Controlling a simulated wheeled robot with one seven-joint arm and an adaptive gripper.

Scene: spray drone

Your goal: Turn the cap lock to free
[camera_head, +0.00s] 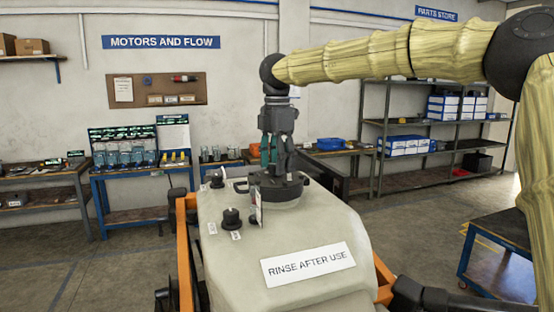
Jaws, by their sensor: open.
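The pale spray-drone tank (300,225) fills the lower middle of the view. A wide dark round cap (277,193) sits on its top. My gripper (277,172) points straight down over this cap, with its fingers apart. The fingertips are at or just above the cap's centre, and I cannot tell whether they touch it. They hide whatever stands at the centre. A small pale upright tag or plate (259,208) shows at the cap's near edge. I cannot make out the cap lock's position or markings.
A black knob (232,218) stands left of the cap, with small white labels beside it. A smaller dark fitting (217,181) is behind it. Orange frame bars (187,255) flank the tank. Workbenches and a shelf rack (435,125) stand along the wall.

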